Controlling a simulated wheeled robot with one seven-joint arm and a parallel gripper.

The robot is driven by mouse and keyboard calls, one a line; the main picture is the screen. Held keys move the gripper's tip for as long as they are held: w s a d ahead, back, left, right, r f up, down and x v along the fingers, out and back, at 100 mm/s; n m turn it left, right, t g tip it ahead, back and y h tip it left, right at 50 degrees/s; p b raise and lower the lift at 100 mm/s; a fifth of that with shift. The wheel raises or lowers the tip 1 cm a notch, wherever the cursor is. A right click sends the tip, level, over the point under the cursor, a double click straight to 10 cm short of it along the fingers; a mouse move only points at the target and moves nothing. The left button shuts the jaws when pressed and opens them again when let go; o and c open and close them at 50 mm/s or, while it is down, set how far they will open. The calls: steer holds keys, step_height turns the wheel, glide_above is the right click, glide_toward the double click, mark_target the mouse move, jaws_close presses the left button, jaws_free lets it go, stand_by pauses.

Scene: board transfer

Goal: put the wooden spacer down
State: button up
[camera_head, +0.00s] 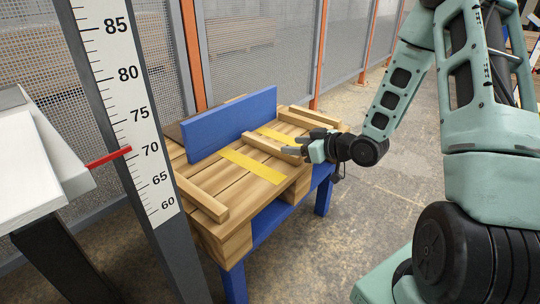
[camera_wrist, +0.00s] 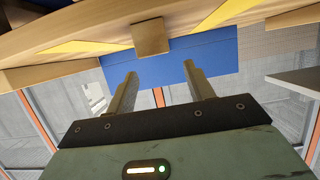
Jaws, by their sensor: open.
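The wooden spacer (camera_head: 268,147) is a pale bar lying on the slatted wooden top of the blue-legged bench (camera_head: 235,243), between two yellow strips (camera_head: 253,166). In the wrist view its square end (camera_wrist: 151,37) shows ahead of the jaws, near the middle. My gripper (camera_head: 292,147) is at the spacer's near right end. In the wrist view my gripper (camera_wrist: 160,82) has its two fingers wide apart, with nothing between them. The spacer's end lies beyond the fingertips, apart from them. In the head view my gripper hides part of that end.
A blue board (camera_head: 232,123) stands upright along the back of the bench top. Other wooden bars lie at the left (camera_head: 203,198) and right (camera_head: 308,118). A scale post (camera_head: 132,110) with a red pointer stands at the left front. Mesh fencing (camera_head: 245,50) is behind.

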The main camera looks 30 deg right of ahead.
steer(key=x, duration=0.2)
steer(key=shift+w+a+f+b, duration=0.15)
steer(key=shift+w+b, duration=0.1)
steer(key=shift+b, duration=0.15)
steer(key=b+x, duration=0.3)
steer(key=x, duration=0.1)
steer(key=shift+w+a, duration=0.25)
steer(key=shift+w, duration=0.3)
jaws_close()
step_height(320, 180, up, 10)
steer(key=p, duration=0.6)
step_height(320, 180, up, 13)
steer(key=m+h+p, duration=0.2)
steer(key=p, duration=2)
glide_above(271, 143)
steer(key=s+a, duration=0.2)
steer(key=a, duration=0.2)
steer(key=s+a+r+m+h+p, duration=0.1)
steer(key=s+r+p, duration=0.5)
steer(key=p, duration=1.4)
step_height(271, 143, up, 3)
steer(key=shift+a+r+m+t+h+p, duration=0.25)
steer(key=shift+m+t+h+p, duration=0.2)
steer(key=shift+h, duration=0.45)
